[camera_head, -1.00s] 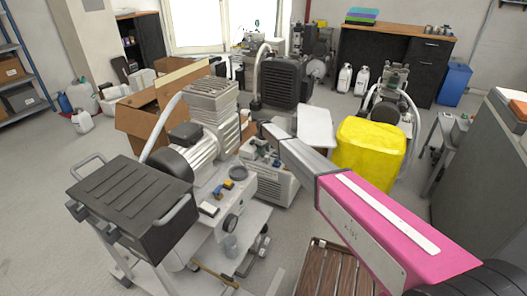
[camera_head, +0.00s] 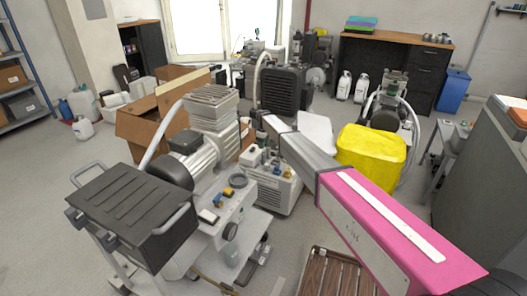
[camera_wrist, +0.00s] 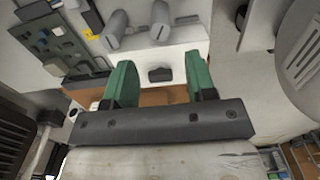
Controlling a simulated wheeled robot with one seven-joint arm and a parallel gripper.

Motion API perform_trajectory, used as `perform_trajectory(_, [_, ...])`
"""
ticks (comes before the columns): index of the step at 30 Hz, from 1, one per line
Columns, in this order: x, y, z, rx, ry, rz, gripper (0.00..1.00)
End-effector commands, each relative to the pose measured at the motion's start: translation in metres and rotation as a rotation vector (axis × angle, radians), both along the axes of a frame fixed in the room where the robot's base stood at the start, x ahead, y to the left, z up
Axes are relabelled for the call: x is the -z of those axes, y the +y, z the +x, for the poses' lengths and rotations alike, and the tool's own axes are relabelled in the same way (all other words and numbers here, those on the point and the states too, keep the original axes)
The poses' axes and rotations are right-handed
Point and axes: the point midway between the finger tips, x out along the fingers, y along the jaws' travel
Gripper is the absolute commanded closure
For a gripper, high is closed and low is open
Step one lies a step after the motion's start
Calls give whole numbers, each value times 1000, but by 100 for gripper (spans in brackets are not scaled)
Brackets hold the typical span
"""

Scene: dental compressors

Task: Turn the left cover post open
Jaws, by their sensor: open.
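In the wrist view my gripper (camera_wrist: 159,60) shows two green fingers set wide apart with nothing held between them. Beyond the fingertips is a white machine face with a small black part (camera_wrist: 160,74) on its edge. Two grey cylindrical posts stand farther up, one at left (camera_wrist: 116,30) and one at right (camera_wrist: 160,20), apart from the fingers. I cannot tell for certain that these are the cover posts, or how far they are turned. In the head view my arm reaches toward a light grey machine (camera_head: 272,188) in the middle; my fingers are hidden there.
A cart with a black box (camera_head: 135,210) and a silver motor pump (camera_head: 200,150) stands left of the machine. A yellow canister (camera_head: 372,155) is right of my arm. A cardboard box (camera_head: 140,130) and a dark finned unit (camera_head: 283,90) stand behind. Floor is clear at far left.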

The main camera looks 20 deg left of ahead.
Motion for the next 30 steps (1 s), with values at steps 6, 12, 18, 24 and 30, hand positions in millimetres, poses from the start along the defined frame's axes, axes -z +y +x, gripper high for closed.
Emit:
perform_trajectory(6, [-5, -36, -6, 53, 0, 0, 49])
perform_trajectory(12, [-6, -70, -10, 108, 0, 0, 49])
perform_trajectory(18, [-7, -104, -15, 164, 0, 0, 49])
perform_trajectory(24, [-8, -137, -22, 219, 0, 0, 49])
perform_trajectory(30, [-10, -170, -30, 275, 0, 0, 49])
